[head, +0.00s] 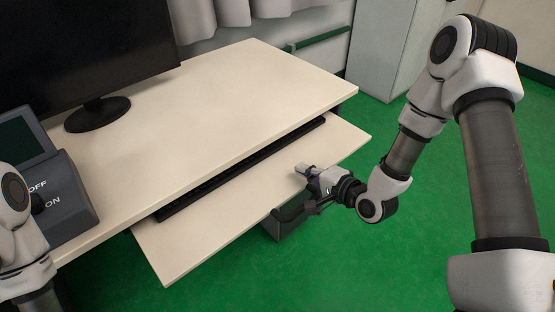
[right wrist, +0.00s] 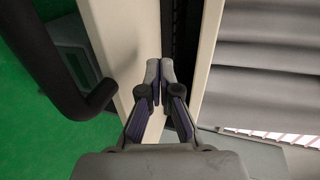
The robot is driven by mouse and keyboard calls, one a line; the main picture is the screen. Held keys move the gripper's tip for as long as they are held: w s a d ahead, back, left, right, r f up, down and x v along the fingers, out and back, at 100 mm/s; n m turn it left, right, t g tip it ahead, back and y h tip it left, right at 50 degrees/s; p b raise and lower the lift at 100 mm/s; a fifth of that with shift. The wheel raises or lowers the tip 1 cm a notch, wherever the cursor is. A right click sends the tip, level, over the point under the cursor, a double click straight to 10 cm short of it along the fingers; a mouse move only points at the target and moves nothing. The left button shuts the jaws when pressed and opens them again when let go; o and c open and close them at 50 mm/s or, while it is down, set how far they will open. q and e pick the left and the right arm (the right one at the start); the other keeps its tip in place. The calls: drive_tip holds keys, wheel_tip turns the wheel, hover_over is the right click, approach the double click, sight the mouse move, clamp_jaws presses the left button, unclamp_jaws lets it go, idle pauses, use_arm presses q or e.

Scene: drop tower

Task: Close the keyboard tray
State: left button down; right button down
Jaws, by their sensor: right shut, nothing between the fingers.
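The keyboard tray (head: 190,248) is a cream board pulled out from under the cream desk top (head: 215,110) in the head view. A black keyboard (head: 240,169) lies at its back, partly under the desk edge. My right gripper (head: 304,171) is shut and empty, at the right part of the tray by its front edge. I cannot tell whether it touches the board. In the right wrist view the shut fingertips (right wrist: 161,70) show over a cream board (right wrist: 127,45), with a dark strip beside it. My left arm shows at the left edge; its gripper is out of frame.
A monitor (head: 85,45) and a grey OFF/ON switch box (head: 62,205) stand on the desk. A dark grey box (head: 287,217) sits below the tray. A pale cabinet (head: 390,50) stands behind. Green floor (head: 290,275) is clear in front.

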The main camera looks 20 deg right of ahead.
drive_tip(key=b, duration=0.1)
approach(268, 148)
drive_tip(key=x, duration=0.2)
drive_tip(key=f+x, duration=0.1)
drive_tip(key=x, duration=0.2)
drive_tip(key=shift+s+f, duration=0.1)
drive_tip(key=shift+s, duration=0.05)
drive_tip(key=shift+w, duration=0.2)
drive_tip(key=w, duration=0.1)
drive_tip(key=w+a, duration=0.1)
drive_tip(key=w, duration=0.2)
drive_tip(key=shift+w+a+b, duration=0.25)
drive_tip(key=shift+a+b, duration=0.05)
drive_tip(key=shift+a, duration=0.05)
drive_tip(key=shift+s, duration=0.15)
